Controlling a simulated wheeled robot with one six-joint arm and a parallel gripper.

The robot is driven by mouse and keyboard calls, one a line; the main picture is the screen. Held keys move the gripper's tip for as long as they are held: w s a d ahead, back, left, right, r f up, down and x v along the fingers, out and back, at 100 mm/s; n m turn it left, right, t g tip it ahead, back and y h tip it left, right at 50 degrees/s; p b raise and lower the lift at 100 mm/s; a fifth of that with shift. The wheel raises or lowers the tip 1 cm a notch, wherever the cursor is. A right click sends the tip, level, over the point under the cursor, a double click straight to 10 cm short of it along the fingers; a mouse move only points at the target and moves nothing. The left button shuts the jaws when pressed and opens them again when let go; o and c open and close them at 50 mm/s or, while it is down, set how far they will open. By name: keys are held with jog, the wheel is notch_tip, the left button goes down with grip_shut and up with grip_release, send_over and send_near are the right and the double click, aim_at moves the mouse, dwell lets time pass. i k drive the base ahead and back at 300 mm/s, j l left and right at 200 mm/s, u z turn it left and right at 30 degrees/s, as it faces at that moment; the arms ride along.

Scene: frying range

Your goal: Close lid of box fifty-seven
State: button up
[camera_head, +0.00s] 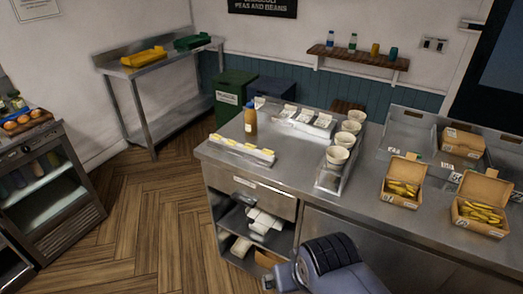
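Two open cardboard boxes stand on the right of the steel counter, both filled with yellow fries and with their lids raised at the back. One is the nearer-left open box (398,199); the other is the right open box (484,228), close to the right edge. A third, shut box (461,150) stands behind them. Small labels show on and beside the boxes, but I cannot read which one is fifty-seven. Part of my arm shows at the bottom middle, in front of the counter and apart from the boxes. My gripper's fingers are not visible.
Several paper cups (337,156) stand in a steel rack left of the boxes. A sauce bottle (250,119) and a white tray (242,150) are at the counter's left. A wall shelf (357,58) hangs behind. Wooden floor (150,215) is clear to the left.

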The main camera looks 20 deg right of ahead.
aim_at(406, 169)
jog(key=z, duration=1.85)
